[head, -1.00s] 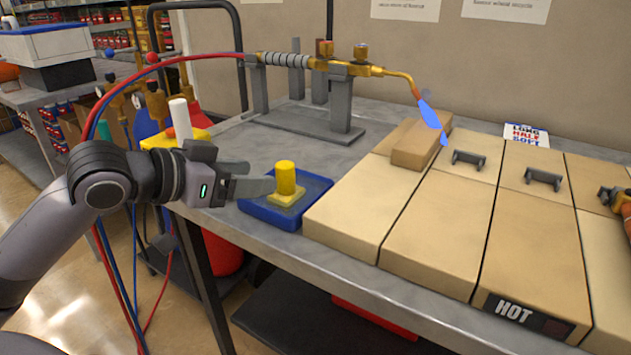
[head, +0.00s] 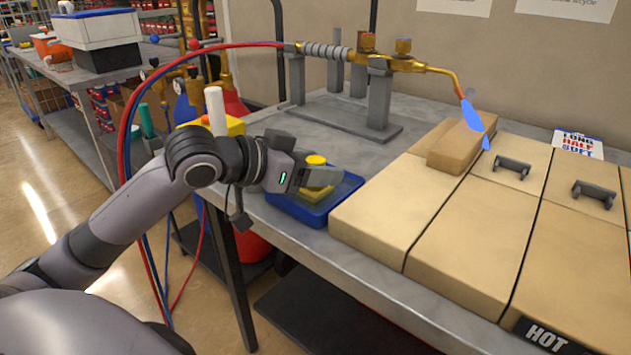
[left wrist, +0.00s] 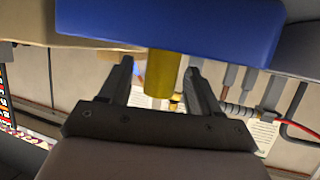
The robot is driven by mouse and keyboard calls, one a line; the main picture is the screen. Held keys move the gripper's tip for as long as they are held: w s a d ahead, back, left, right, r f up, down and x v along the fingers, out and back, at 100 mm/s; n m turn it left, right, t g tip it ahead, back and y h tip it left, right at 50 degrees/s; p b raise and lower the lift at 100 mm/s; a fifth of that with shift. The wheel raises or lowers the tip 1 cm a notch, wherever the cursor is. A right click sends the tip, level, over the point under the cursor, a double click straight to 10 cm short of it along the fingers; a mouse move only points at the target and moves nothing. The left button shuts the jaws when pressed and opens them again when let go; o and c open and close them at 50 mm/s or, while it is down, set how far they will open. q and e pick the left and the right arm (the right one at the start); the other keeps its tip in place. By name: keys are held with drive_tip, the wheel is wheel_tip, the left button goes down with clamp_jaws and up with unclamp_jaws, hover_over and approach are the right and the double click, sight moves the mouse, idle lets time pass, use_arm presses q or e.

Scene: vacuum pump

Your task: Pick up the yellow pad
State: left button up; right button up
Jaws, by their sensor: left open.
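The yellow pad, a square base with an upright round post (head: 316,160), sits in a shallow blue tray (head: 347,186) near the table's left front edge. My left gripper (head: 318,176) is open at the pad and hides part of its post in the head view. In the left wrist view, which is upside down, the yellow post (left wrist: 163,75) shows between the two spread fingers of the left gripper (left wrist: 157,72). I cannot tell whether either finger touches it. The blue tray's side (left wrist: 170,25) is close beyond the fingers. My right gripper is not in view.
Tan firebricks (head: 400,215) stand just right of the tray, with a loose brick (head: 462,147) on top. A blue torch flame (head: 470,115) points down near it. A grey torch stand (head: 340,119) is behind. Red and blue hoses (head: 170,68) arch over my left arm.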

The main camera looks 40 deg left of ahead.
use_arm(q)
drive_tip(key=shift+x, duration=1.1)
drive_tip(key=shift+c, duration=0.3)
drive_tip(key=c, duration=1)
